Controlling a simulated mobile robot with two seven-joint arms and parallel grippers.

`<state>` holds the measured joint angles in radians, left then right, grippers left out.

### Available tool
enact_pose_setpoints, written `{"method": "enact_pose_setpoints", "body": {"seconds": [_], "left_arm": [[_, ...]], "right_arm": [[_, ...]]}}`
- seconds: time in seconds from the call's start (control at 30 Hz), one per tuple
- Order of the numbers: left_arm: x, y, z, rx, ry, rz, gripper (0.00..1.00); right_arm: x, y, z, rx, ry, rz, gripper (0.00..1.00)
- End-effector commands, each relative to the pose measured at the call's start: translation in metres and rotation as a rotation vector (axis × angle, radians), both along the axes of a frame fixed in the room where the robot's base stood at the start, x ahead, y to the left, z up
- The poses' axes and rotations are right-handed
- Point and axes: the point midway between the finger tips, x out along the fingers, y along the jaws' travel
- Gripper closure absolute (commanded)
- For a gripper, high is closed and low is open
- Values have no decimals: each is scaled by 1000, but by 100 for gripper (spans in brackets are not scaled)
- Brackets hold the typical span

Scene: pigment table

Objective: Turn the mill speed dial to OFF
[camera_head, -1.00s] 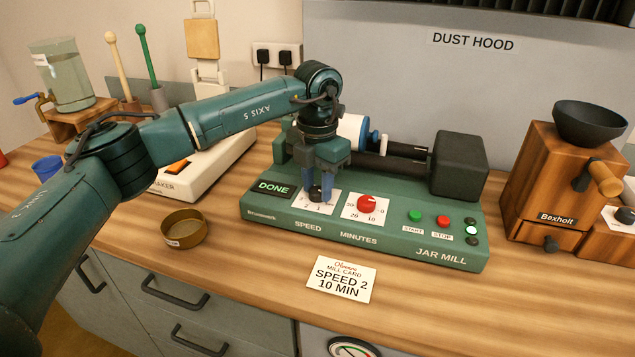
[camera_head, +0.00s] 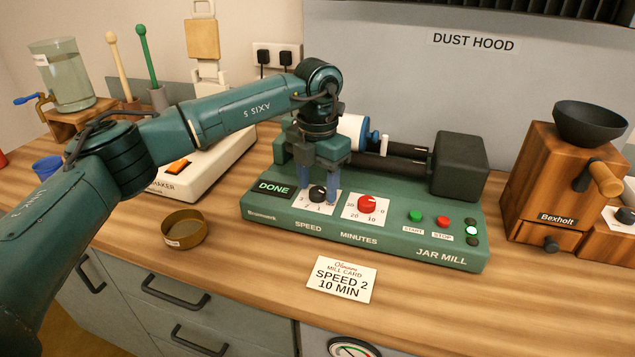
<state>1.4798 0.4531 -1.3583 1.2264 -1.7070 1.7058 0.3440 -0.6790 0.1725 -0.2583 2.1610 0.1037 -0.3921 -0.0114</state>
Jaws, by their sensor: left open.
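The green jar mill (camera_head: 400,247) stands on the wooden worktop. Its black speed dial (camera_head: 318,193) sits on a white plate above the word SPEED. My left gripper (camera_head: 318,197) points down over this dial. Its two blue fingers are open, one on each side of the dial, and I cannot tell whether they touch it. The gripper hides part of the plate, and I cannot read the dial's pointer setting for sure. My right gripper is not in view.
The red minutes dial (camera_head: 367,204) is close to the right of the fingers. The green start button (camera_head: 415,216) and red stop button (camera_head: 443,221) are further right. A DONE display (camera_head: 273,188) is left. A mill card (camera_head: 342,279) and brown dish (camera_head: 184,229) lie in front.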

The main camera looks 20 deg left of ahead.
Motion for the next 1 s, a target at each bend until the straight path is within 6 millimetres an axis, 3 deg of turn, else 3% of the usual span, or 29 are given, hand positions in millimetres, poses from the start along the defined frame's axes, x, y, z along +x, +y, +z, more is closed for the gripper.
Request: {"method": "enact_pose_setpoints", "body": {"seconds": [0.4,0.6,1.0], "left_arm": [[1,-1,84,-1,-5,1,49],[0,-1,116,-1,-3,1,49],[0,0,128,-1,-2,0,49]], "right_arm": [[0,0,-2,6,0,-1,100],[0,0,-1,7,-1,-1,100],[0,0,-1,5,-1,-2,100]]}}
